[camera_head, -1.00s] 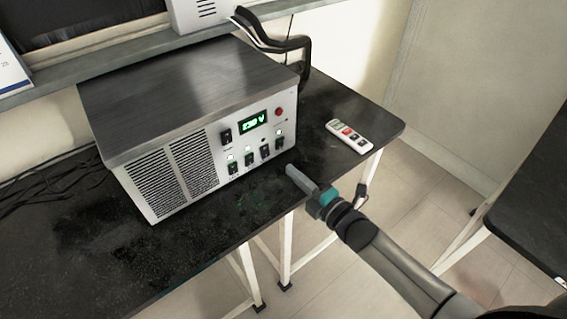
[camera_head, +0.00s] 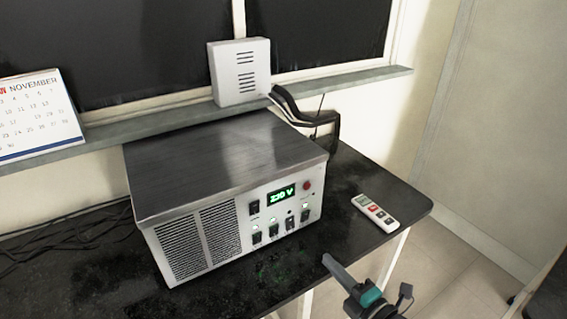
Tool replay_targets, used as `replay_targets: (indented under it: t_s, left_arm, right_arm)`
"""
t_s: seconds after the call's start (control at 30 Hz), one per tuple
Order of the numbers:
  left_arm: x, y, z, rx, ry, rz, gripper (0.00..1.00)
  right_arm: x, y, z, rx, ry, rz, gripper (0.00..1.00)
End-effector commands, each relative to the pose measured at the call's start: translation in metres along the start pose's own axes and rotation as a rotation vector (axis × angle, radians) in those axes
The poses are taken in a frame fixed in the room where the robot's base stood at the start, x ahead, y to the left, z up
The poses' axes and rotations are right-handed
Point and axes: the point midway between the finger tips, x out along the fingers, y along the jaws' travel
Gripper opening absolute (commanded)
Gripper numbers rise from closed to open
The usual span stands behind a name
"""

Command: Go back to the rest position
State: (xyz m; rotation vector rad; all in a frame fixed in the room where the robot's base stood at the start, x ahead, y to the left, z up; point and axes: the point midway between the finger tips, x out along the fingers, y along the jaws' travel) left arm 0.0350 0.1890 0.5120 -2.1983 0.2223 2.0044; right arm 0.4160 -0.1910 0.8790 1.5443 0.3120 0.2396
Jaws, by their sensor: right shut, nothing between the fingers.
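My right gripper (camera_head: 335,267) is at the lower right of the head view, in front of the power unit's right front corner. Its fingers are together with nothing between them. The power unit (camera_head: 205,243) is a metal box with a vented front, a green display (camera_head: 282,195) that appears to read 230 V, a red button and several switches, some with lit lamps. It stands on a black table (camera_head: 110,285). My left gripper is out of the picture.
A white remote (camera_head: 375,212) lies on the table to the right of the unit. Behind are a black bent arm or handle (camera_head: 310,118), a white slotted box (camera_head: 240,72) and a November calendar (camera_head: 38,113) on a ledge. Cables (camera_head: 70,235) lie at left. Floor is open at right.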

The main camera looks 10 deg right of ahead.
Motion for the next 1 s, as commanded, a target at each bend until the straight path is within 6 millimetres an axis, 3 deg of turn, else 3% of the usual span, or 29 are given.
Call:
replay_targets:
  t_s: [0.07, 0.17, 0.27, 0.33, 0.5, 0.6, 0.7, 0.8, 0.9, 1.0]
  left_arm:
    - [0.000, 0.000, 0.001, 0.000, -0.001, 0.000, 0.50]
    - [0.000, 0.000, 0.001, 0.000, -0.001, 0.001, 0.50]
    - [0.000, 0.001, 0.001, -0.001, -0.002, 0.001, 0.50]
    - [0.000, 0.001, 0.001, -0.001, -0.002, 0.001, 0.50]
    - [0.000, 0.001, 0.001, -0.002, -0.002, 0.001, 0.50]
    - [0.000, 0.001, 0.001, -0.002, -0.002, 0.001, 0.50]
    - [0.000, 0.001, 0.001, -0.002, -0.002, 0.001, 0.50]
    - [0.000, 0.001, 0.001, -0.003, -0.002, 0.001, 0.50]
    - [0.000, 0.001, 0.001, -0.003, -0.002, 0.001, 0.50]
    - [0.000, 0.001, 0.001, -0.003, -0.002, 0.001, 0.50]
  right_arm:
    - [-0.001, -0.006, 0.001, 0.017, -0.008, -0.015, 0.00]
    - [-0.008, -0.035, 0.005, 0.102, -0.048, -0.084, 0.00]
    - [-0.026, -0.091, 0.010, 0.272, -0.136, -0.215, 0.00]
    - [-0.047, -0.139, 0.010, 0.421, -0.222, -0.325, 0.00]
    - [-0.119, -0.247, -0.011, 0.774, -0.473, -0.579, 0.00]
    - [-0.172, -0.298, -0.035, 0.958, -0.641, -0.714, 0.00]
    - [-0.227, -0.338, -0.065, 1.116, -0.819, -0.832, 0.00]
    - [-0.275, -0.362, -0.093, 1.230, -0.981, -0.924, 0.00]
    - [-0.311, -0.375, -0.116, 1.304, -1.107, -0.983, 0.00]
    - [-0.332, -0.381, -0.129, 1.342, -1.184, -1.015, 0.00]
